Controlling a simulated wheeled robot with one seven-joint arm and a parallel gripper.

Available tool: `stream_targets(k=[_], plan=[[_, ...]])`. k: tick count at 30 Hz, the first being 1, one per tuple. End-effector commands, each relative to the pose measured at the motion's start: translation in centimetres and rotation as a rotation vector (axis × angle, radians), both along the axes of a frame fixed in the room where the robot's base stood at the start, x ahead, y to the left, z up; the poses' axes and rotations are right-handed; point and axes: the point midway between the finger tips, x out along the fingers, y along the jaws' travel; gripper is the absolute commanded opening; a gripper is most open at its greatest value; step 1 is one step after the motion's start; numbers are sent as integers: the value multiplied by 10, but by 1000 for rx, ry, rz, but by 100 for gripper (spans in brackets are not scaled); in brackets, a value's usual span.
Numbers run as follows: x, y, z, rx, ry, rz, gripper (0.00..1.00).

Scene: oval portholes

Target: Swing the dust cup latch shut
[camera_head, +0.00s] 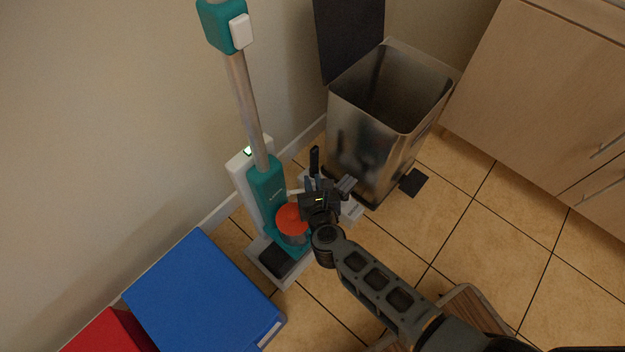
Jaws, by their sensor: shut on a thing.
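The teal vacuum cleaner (266,190) stands upright in a white dock against the wall. Its dust cup (292,222), with an orange-red top, sits low on its front. My gripper (312,192) is at the right side of the cup, close to the vacuum body, with my arm reaching in from the lower right. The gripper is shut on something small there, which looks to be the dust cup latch. My gripper body hides the latch and the fingertips, so I cannot tell the latch's angle.
An open metal bin (375,130) with a raised dark lid (348,40) stands just behind my gripper. A black upright handle (314,160) rises beside it. A blue box (205,295) and a red box (112,332) are at lower left.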

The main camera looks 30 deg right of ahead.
Motion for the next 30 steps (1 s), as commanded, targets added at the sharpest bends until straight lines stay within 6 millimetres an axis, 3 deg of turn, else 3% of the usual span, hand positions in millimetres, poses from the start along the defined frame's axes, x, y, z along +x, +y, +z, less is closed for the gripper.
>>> stream_targets(k=[14, 15, 21, 30], plan=[[-1, 0, 0, 1, 1, -14, 0], [-1, 0, 0, 1, 1, -14, 19], [-1, 0, 0, 1, 1, -14, 38], [-4, 2, 2, 1, 1, -14, 38]])
